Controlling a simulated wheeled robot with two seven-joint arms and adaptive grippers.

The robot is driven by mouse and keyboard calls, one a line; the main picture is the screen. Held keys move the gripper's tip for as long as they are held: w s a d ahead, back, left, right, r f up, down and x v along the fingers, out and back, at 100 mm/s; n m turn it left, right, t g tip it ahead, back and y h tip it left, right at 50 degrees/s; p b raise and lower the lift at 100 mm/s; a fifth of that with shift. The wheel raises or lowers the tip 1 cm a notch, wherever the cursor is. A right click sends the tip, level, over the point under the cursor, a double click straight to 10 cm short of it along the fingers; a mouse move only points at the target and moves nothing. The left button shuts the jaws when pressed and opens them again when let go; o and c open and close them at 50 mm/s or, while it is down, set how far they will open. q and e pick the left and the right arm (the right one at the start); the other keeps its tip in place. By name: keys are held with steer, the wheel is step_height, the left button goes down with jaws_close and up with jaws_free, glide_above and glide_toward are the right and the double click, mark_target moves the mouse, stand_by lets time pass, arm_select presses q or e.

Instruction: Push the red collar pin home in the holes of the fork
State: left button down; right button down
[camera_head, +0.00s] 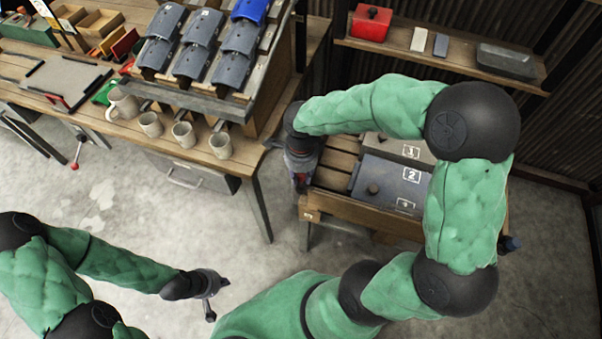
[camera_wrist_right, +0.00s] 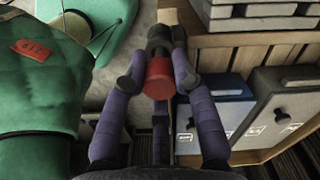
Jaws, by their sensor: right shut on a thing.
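The red collar pin (camera_wrist_right: 158,78) shows in the right wrist view as a red cylinder between my right gripper's fingers (camera_wrist_right: 158,85). A dark part lies just beyond it; I cannot tell whether that is the pin's shaft or the fork. The fork and its holes cannot be made out clearly. In the head view my right gripper (camera_head: 301,172) points down at the left end of the wooden stand, and only a little red shows there. My left gripper (camera_head: 219,299) is open and empty over the bare floor at the lower middle.
A wooden stand (camera_head: 365,228) holds numbered grey boxes (camera_head: 388,184) right beside my right gripper. A workbench (camera_head: 245,172) with several mugs (camera_head: 183,134) and a sloped rack of grey parts (camera_head: 190,60) stands at the left. A shelf (camera_head: 450,66) runs along the back. Floor between is clear.

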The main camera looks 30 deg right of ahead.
steer(key=shift+f, duration=0.95)
stand_by(1.7)
steer(key=c, duration=0.9)
jaws_free()
step_height(320, 180, up, 12)
stand_by(0.4)
